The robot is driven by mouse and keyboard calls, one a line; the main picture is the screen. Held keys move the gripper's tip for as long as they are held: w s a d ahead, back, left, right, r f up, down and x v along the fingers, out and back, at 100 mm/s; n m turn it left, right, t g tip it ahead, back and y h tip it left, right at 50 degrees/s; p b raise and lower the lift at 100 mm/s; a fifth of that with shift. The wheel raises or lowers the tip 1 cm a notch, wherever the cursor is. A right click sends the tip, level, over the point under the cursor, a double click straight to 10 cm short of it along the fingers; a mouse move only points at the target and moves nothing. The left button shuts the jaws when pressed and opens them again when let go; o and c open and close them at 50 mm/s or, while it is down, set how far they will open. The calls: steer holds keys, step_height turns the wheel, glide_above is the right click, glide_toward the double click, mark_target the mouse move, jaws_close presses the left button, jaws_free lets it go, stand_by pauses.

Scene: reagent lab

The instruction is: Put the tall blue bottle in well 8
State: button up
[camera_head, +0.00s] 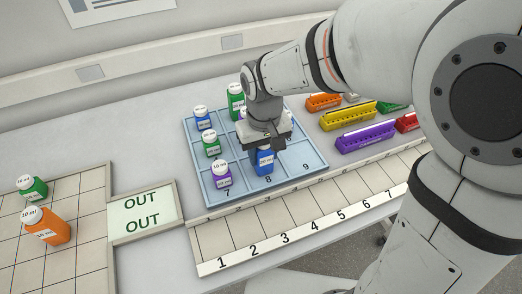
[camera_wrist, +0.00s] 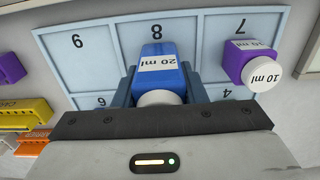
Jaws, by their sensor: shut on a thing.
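The tall blue bottle (camera_head: 264,162), labelled 20 ml, is upright between the fingers of my gripper (camera_head: 272,146). In the wrist view the blue bottle (camera_wrist: 162,66) is between both fingers of my gripper (camera_wrist: 160,88), which are shut on it. The bottle is over or in well 8 (camera_wrist: 156,27) of the blue tray (camera_head: 317,176), and the number 8 shows just in front of it. I cannot tell whether its base touches the tray floor.
A purple bottle (camera_head: 222,174) stands in well 7, left of my gripper. Green (camera_head: 211,144) and blue (camera_head: 202,118) bottles stand behind it. Well 9 (camera_head: 304,160) looks empty. Coloured racks (camera_head: 365,137) are to the right. An OUT area (camera_head: 142,212) is at the left.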

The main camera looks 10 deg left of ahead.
steer(key=shift+f, duration=0.15)
steer(key=o, duration=1)
step_height(320, 180, up, 12)
steer(key=shift+r, duration=0.2)
steer(key=s+d+f+m+t, duration=0.1)
steer(key=s+d+f+m, duration=0.1)
steer(key=d, duration=0.5)
steer(key=s+d+f+m, duration=0.2)
steer(key=s+d, duration=0.1)
steer(key=d, duration=0.5)
steer(key=s+d+f+m+t, duration=0.1)
steer(key=s+d+f+m, duration=0.1)
steer(key=d, duration=0.5)
steer(key=shift+s+d+t, duration=0.2)
steer(key=shift+d+t, duration=0.05)
steer(key=shift+t, duration=0.05)
steer(key=shift+r, duration=0.1)
